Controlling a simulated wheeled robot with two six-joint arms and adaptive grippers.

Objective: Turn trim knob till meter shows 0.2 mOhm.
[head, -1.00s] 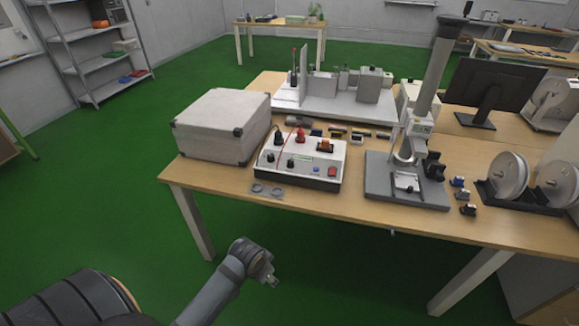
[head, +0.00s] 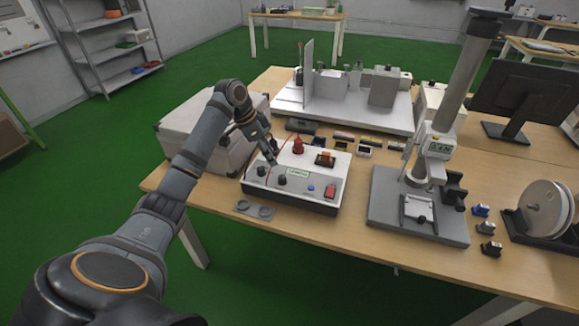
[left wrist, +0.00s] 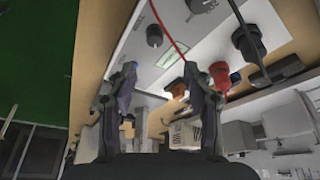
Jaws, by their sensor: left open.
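The white meter box (head: 255,190) stands near the table's front edge, with a small greenish display (head: 298,173) too small to read. Two black knobs are on its top, a left one (head: 261,171) and a right one (head: 282,180); I cannot tell which is the trim knob. My left gripper (head: 271,157) hangs over the box's rear left part, above and behind the knobs. In the left wrist view its two fingers (left wrist: 160,75) are apart with nothing between them. A black knob (left wrist: 154,35) shows beyond the fingertips, apart from them.
A red terminal (head: 298,147) stands at the back of the box, with a red lead nearby. A pale case (head: 175,140) lies left, behind my arm. A grey stand (head: 380,215) is to the right. A grey plate with two rings (head: 242,209) lies in front.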

